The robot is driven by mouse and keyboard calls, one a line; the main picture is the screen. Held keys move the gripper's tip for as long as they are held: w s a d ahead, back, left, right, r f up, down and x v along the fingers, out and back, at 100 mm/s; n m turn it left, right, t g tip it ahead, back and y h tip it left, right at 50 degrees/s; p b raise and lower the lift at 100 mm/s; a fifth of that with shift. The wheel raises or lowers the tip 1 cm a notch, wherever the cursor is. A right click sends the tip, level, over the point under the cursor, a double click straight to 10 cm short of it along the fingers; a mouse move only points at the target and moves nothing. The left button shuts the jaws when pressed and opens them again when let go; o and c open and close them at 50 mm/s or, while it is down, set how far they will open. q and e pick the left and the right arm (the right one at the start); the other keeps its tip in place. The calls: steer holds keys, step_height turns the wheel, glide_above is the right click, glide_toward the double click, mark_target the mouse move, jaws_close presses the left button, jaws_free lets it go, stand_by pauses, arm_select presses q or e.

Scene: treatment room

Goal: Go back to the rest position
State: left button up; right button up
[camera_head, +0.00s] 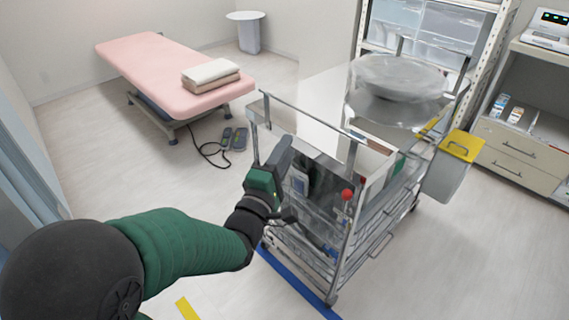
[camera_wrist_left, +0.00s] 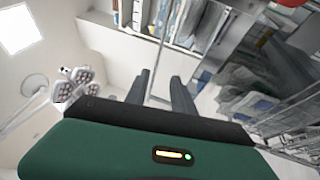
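My left arm comes in from the lower left in the head view, with a green sleeve and a black wrist. My left gripper (camera_head: 284,152) is raised in front of the near end of the metal trolley (camera_head: 322,180). My right gripper and right arm are in neither view.
A pink treatment bed (camera_head: 150,65) with folded towels (camera_head: 211,74) stands at the back left. A foot pedal (camera_head: 239,139) with a cable lies on the floor. A yellow-lidded bin (camera_head: 447,172) hangs at the trolley's right. The floor at left is clear.

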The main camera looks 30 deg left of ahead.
arm_select(q)
steer(key=shift+s, duration=0.3)
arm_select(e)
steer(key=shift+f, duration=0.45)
